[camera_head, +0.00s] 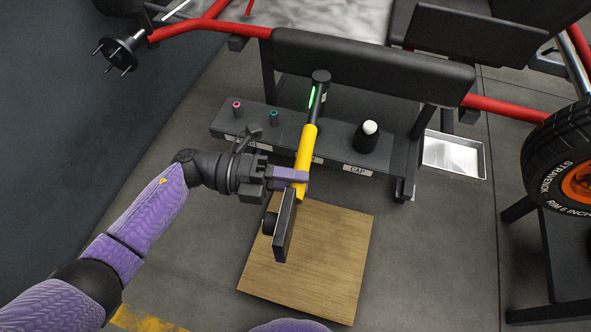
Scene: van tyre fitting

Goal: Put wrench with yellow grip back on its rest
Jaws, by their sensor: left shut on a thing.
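The wrench with yellow grip (305,150) is in my left gripper (291,178), which is shut on the lower part of the yellow grip. The wrench slants, with its dark head and a lit green strip at the upper end, in front of the dark shelf as seen from the head. A dark flat block with a round knob shows at its lower end. The shelf (340,152) has labels along its front edge; the wrench and gripper hide part of it. I cannot make out the wrench's rest or whether the wrench touches the shelf. My right gripper is out of view.
On the shelf stand a pink-topped peg (238,109), a teal peg (274,118) and a black piece with a white top (367,136). A wooden board (335,265) lies below. A metal tray (455,154) and a tyre (562,160) are at right.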

